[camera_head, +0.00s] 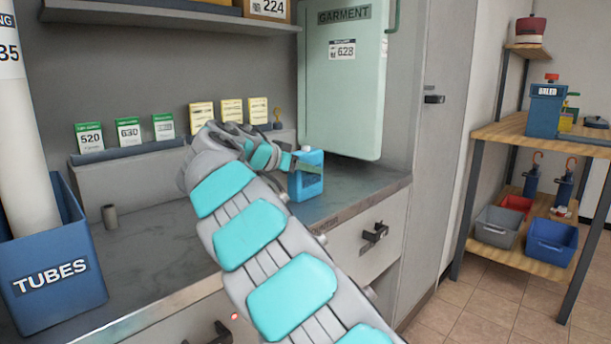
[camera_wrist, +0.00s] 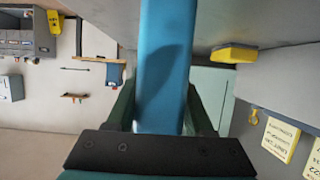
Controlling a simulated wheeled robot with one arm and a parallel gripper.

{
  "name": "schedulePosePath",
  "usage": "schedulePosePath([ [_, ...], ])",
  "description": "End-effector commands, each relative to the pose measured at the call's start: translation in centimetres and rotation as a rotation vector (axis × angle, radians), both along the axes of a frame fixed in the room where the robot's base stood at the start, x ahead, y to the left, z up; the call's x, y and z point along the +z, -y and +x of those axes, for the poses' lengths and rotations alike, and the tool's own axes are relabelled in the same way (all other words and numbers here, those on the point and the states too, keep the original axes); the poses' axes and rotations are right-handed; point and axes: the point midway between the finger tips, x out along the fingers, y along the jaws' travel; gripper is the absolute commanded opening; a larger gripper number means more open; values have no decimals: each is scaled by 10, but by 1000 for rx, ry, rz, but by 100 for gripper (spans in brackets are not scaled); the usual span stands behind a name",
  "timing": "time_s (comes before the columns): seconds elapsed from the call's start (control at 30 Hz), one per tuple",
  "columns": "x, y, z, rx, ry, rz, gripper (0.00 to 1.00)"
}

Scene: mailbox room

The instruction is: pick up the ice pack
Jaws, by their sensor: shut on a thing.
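The ice pack is a blue, jug-like block (camera_head: 308,176) near the front right edge of the grey counter (camera_head: 150,250). In the head view my gripper (camera_head: 290,164) reaches it from the left. In the wrist view the blue ice pack (camera_wrist: 165,70) stands between my two dark green fingers (camera_wrist: 160,112), and they are shut on it. Part of its left side is hidden by the gripper in the head view. I cannot tell whether its base touches the counter.
A green garment case (camera_head: 342,95) stands behind the ice pack. Numbered cards (camera_head: 130,131) line the back ledge. A blue TUBES bin (camera_head: 55,270) is at left, near a small grey cylinder (camera_head: 110,216). A wooden shelf rack (camera_head: 545,135) stands at right. The middle counter is mostly clear.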

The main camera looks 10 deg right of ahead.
Motion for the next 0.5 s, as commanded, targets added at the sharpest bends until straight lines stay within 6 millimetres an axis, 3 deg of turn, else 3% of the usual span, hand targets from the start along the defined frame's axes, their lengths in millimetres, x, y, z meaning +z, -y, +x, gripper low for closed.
schedulePosePath([
  [0.17,0,0,0,0,0,0,0],
  [0.5,0,0,0,0,1,-1,0],
])
